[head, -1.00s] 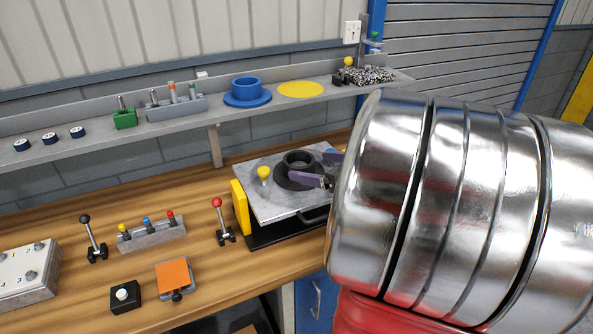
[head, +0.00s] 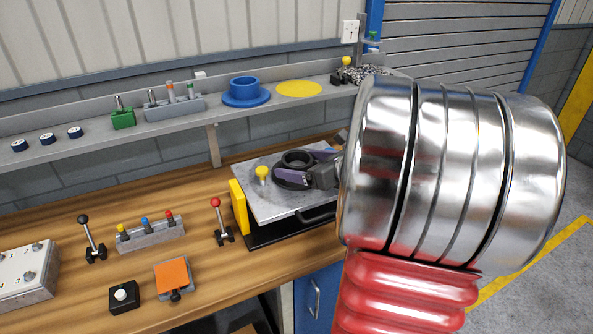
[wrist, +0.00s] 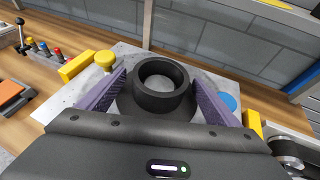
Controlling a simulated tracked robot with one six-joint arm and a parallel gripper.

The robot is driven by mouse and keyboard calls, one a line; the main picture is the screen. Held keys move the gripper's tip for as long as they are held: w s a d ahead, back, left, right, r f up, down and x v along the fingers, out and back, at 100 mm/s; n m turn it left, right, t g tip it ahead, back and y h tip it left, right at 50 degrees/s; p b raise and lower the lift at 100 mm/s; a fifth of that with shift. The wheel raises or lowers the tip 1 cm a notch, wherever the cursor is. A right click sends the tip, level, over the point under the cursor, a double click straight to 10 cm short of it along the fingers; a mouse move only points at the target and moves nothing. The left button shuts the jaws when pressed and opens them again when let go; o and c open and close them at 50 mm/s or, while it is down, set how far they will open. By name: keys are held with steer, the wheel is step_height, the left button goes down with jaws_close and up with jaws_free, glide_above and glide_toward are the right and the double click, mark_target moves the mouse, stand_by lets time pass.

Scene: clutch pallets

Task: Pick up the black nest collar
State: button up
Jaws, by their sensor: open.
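The black nest collar (head: 297,160) is a ring standing on a wider round flange, on a grey metal plate (head: 262,203) on the workbench. In the wrist view the collar (wrist: 162,102) sits upright between the two purple fingers of my gripper (wrist: 160,88). The fingers are open, one on each side of the ring, with the left finger close to it. I cannot tell whether either finger touches it. In the head view my gripper (head: 312,170) reaches in from the right, and my arm hides part of the plate.
A yellow knob (head: 262,173) stands on the plate left of the collar, and a yellow block (head: 238,207) is at the plate's left edge. A red-knobbed lever (head: 220,222) stands further left. The shelf behind holds a blue flanged ring (head: 246,92) and a yellow disc (head: 299,88).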

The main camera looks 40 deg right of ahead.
steer(key=shift+c, duration=0.7)
steer(key=c, duration=1.2)
steer(key=shift+r, duration=0.1)
step_height(320, 180, up, 10)
